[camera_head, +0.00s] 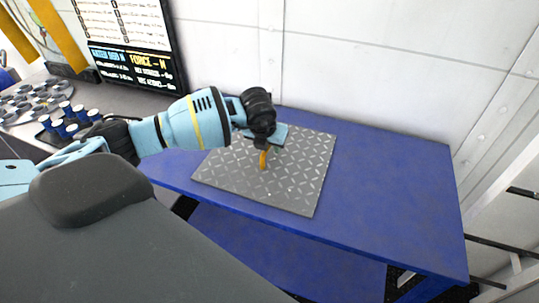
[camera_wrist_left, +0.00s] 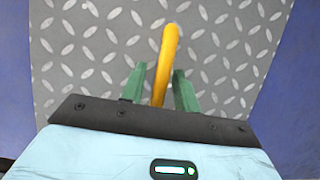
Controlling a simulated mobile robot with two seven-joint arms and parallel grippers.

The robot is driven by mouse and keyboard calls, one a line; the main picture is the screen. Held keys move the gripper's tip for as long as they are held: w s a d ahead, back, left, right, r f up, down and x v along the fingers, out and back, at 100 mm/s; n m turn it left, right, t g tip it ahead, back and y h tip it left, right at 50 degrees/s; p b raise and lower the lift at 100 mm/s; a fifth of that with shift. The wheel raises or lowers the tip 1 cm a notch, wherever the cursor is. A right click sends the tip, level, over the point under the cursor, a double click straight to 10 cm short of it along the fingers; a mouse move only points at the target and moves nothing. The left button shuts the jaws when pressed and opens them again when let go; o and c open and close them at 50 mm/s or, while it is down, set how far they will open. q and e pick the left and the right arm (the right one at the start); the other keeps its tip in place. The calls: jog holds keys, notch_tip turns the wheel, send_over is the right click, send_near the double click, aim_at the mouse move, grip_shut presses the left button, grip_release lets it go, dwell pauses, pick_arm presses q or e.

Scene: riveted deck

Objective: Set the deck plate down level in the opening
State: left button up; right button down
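The deck plate (camera_head: 300,180) is a grey metal square with a raised tread pattern and a yellow handle (camera_head: 264,160) near its middle. It appears to lie flat on a blue bench. It also fills most of the left wrist view (camera_wrist_left: 235,50). My left gripper (camera_head: 266,149) is low over the plate at the handle. In the left wrist view its green fingers (camera_wrist_left: 160,78) stand on either side of the yellow handle (camera_wrist_left: 166,60), with narrow gaps showing, so it looks open around the handle. I see no opening in either view. My right gripper is out of view.
The blue bench top (camera_head: 395,190) is clear right of the plate. A white panelled wall (camera_head: 370,60) rises behind it. Blue-and-white cylinders (camera_head: 72,120) and a dark display (camera_head: 130,45) stand at the left. Dark bars (camera_head: 500,245) are at the far right.

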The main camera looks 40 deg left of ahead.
pick_arm(q)
grip_shut()
dwell(1.1)
jog(key=shift+w+r, duration=0.1)
jog(key=shift+r, duration=0.1)
